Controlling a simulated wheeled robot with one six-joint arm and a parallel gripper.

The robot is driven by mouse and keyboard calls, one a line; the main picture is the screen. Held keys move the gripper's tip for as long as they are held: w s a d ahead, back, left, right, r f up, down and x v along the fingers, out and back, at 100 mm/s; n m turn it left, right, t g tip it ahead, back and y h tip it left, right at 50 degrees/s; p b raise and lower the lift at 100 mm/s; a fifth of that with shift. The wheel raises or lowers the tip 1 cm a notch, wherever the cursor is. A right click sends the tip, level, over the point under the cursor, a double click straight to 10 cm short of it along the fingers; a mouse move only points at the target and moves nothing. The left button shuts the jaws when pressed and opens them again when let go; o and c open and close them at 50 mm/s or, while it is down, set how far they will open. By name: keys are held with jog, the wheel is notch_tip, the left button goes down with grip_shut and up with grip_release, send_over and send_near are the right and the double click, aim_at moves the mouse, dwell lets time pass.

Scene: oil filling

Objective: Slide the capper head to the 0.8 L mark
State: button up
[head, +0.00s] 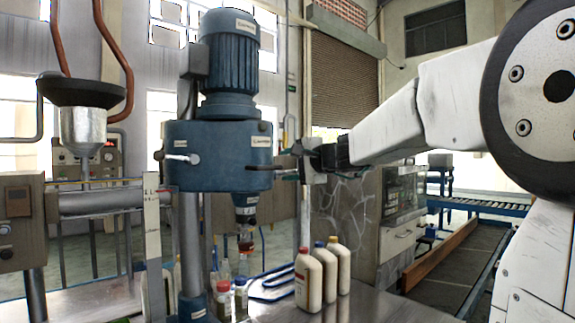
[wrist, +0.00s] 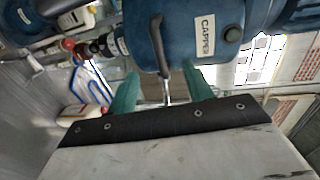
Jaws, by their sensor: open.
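The blue capper head (head: 218,157) carries an upright motor (head: 229,52) and sits on a vertical column in the head view. Its CAPPER label shows on the body in the wrist view (wrist: 205,40). A dark handle (wrist: 157,45) projects from it towards my gripper. A white scale strip (head: 152,230) with small print near its top stands left of the column; I cannot read a 0.8 L mark. My gripper (head: 285,166) is open at the head's right side. Its green fingers (wrist: 162,75) lie either side of the handle's line; contact is unclear.
White bottles with red, blue and yellow caps (head: 322,277) stand on the shiny table (head: 370,303) at right. Small bottles (head: 232,298) stand below the capper head. A blue looped rack (head: 270,287) lies behind them. A conveyor (head: 465,260) is further right.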

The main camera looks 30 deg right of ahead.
aim_at(272, 169)
jog(key=shift+x, duration=3.45)
grip_shut()
jog(key=shift+f, duration=0.15)
